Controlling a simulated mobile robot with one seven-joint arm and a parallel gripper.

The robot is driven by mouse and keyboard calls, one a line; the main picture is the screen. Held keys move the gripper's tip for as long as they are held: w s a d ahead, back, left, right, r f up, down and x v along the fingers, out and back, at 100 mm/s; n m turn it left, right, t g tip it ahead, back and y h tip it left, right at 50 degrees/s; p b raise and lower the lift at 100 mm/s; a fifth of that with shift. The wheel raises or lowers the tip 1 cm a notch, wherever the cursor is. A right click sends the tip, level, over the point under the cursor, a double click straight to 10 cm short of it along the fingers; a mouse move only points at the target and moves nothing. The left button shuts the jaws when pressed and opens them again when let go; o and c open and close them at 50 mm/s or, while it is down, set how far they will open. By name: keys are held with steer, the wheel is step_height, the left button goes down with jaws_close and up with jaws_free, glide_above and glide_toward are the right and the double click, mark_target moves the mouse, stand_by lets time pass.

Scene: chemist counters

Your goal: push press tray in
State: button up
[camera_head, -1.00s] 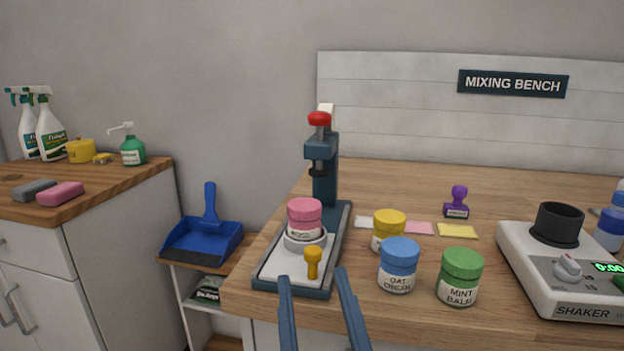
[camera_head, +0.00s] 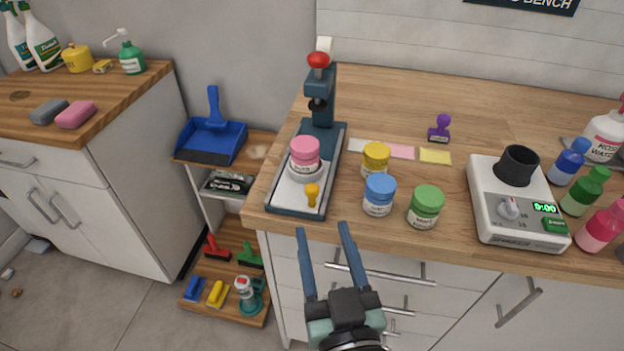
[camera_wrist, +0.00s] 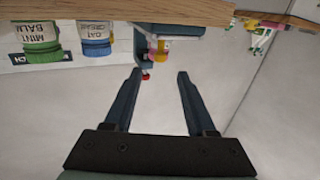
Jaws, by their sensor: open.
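The press (camera_head: 320,95) is dark blue with a red knob and stands at the left end of the wooden bench. Its white press tray (camera_head: 288,187) is slid out toward the bench's front edge, with a yellow knob (camera_head: 312,194) at its front. A pink-lidded jar (camera_head: 305,153) sits on the tray's round holder. My gripper (camera_head: 324,230) is open and empty, in front of the bench edge and apart from the tray. In the wrist view the gripper (camera_wrist: 155,75) also shows open, with the press partly visible beyond the fingers.
A yellow jar (camera_head: 375,160), a blue jar (camera_head: 379,195) and a green jar (camera_head: 425,206) stand right of the tray. A shaker (camera_head: 515,205) and bottles are further right. A blue dustpan (camera_head: 212,138) lies on the low shelf at left. Drawer handles (camera_head: 375,272) jut out below the bench.

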mark_target(313, 195)
steer(key=w, duration=0.3)
steer(key=w+a+p, duration=0.1)
steer(key=w, duration=0.5)
steer(key=shift+w+a+p, duration=0.15)
steer(key=shift+w+p, duration=0.15)
steer(key=shift+p, duration=0.05)
jaws_close()
stand_by(0.9)
